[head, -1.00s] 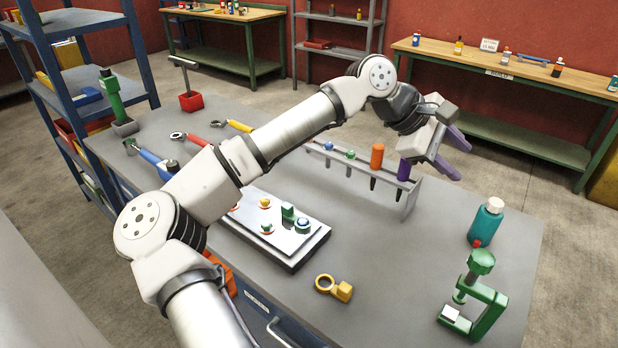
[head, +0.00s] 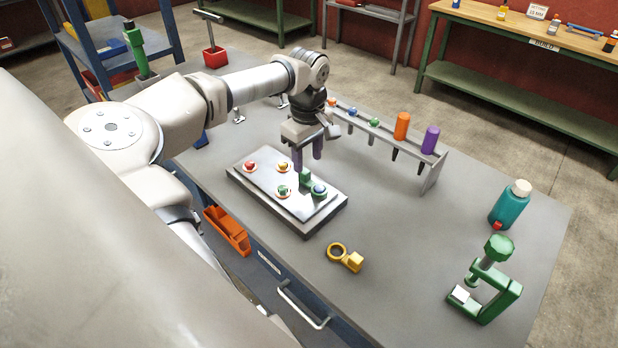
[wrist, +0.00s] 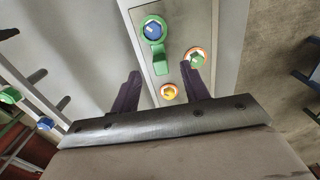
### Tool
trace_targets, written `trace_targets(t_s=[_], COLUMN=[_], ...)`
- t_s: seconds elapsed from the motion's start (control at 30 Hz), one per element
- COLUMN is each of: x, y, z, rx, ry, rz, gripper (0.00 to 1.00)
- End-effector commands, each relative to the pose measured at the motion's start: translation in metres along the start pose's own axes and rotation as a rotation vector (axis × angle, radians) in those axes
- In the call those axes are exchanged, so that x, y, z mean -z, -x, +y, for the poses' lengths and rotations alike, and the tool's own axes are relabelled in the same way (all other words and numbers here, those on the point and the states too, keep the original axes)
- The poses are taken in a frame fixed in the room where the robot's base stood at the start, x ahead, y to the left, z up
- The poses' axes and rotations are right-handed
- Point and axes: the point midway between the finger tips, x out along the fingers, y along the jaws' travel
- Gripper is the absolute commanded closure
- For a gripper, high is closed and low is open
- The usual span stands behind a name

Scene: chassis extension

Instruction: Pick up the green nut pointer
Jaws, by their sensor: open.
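The green nut pointer (head: 305,178), a green ring with a block-like handle, lies on the plate (head: 305,229) with its ring around the blue nut (head: 319,190). In the wrist view the pointer (wrist: 159,62) shows its handle extending toward my gripper (wrist: 160,72). My gripper (head: 307,160) is open and empty, fingers down, above the plate close to the pointer's handle. The handle's end appears between the fingertips in the wrist view; I cannot tell the height gap. A similar yellow pointer (head: 346,258) lies on the bench beside the plate.
A green nut (head: 283,190), a yellow nut (head: 282,166) and a red nut (head: 250,166) sit on the plate. Behind stands a rack (head: 433,175) with coloured-handled tools. A teal bottle (head: 508,206) and green clamp (head: 490,285) stand at right. The bench front is mostly clear.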

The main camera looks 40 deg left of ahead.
Motion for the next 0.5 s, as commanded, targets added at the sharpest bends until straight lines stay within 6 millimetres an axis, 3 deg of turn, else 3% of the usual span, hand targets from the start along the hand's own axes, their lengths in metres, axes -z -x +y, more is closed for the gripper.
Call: trace_targets(t_s=[0.03,0.27,0.5], x=[0.000,0.002,0.008], y=[-0.009,-0.021,-0.055], z=[0.000,0.001,0.001], rx=[-0.001,-0.002,-0.002], ry=[0.000,0.000,-0.001], rz=[0.000,0.000,-0.001], gripper=[0.55,0.55,0.55])
